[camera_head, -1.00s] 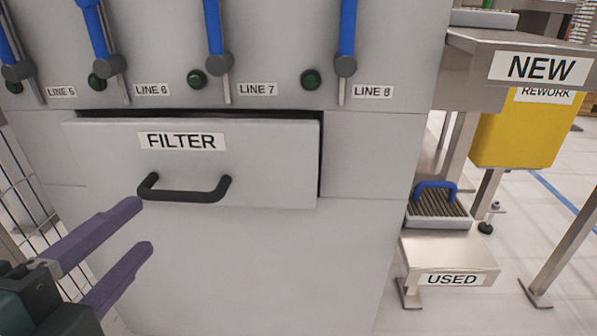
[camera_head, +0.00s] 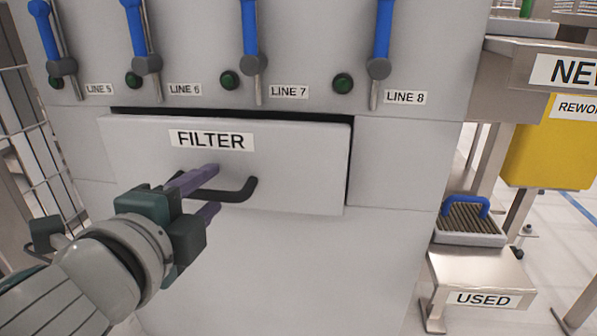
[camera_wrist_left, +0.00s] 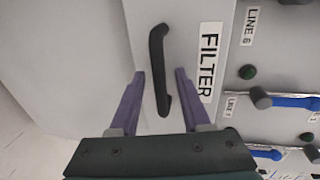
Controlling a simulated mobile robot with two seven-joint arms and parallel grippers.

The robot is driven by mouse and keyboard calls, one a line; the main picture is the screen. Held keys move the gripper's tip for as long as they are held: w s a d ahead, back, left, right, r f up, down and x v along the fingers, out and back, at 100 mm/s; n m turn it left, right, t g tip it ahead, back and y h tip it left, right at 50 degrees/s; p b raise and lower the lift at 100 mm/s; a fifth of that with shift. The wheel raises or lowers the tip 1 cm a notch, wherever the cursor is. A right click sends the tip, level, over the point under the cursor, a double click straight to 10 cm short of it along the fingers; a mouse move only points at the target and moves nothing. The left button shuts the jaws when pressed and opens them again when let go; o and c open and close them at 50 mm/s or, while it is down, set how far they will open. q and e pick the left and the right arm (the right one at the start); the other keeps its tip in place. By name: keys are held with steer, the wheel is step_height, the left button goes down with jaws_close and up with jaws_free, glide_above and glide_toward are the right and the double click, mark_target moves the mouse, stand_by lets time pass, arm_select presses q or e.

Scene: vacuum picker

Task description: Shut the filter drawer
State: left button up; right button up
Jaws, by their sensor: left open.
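The grey filter drawer (camera_head: 300,170) stands a little out of the cabinet, with a dark gap along its top and right edges. Its label reads FILTER. Its black bar handle (camera_head: 243,192) is on the front, the left part hidden behind my left gripper. My left gripper (camera_head: 213,190) is open at the handle's left part. In the left wrist view the handle (camera_wrist_left: 160,70) runs between the two purple fingers (camera_wrist_left: 160,85), one on each side, with a visible gap to each. My right gripper is not in view.
Blue levers (camera_head: 250,40) and green buttons line the cabinet above the drawer. At right are a USED stand (camera_head: 480,272) holding a filter with a blue handle (camera_head: 468,215), a NEW shelf (camera_head: 520,65) and a yellow REWORK bin (camera_head: 545,150). A wire fence (camera_head: 40,150) is at left.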

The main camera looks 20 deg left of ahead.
arm_select(q)
jaws_close()
stand_by(0.3)
stand_by(1.1)
